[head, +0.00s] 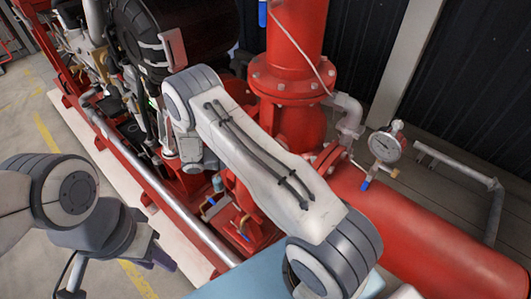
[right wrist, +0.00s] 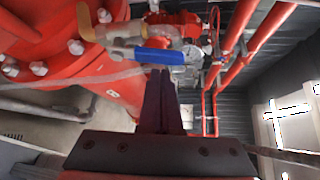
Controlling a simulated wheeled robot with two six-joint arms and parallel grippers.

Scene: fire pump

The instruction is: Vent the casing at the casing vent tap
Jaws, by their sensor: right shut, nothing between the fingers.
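A small tap with a blue lever (right wrist: 160,56) shows in the right wrist view, on a brass and grey fitting beside the red casing (right wrist: 45,30). The lever lies crosswise in the picture. I take it for the casing vent tap, but no label is readable. My right gripper (right wrist: 161,78) is shut and empty, its dark fingertips just below the lever in the picture; I cannot tell if they touch it. In the head view my right arm hides its own fingers. My left gripper (head: 150,250) is at the lower left, away from the pump; its jaw opening is unclear.
A pressure gauge (head: 385,146) with a blue-handled tap (head: 365,185) stands above the large red pipe (head: 430,235). More blue levers (head: 243,236) sit low by the red frame. A silver rail (head: 165,195) runs along the pump's side. Floor is free at left.

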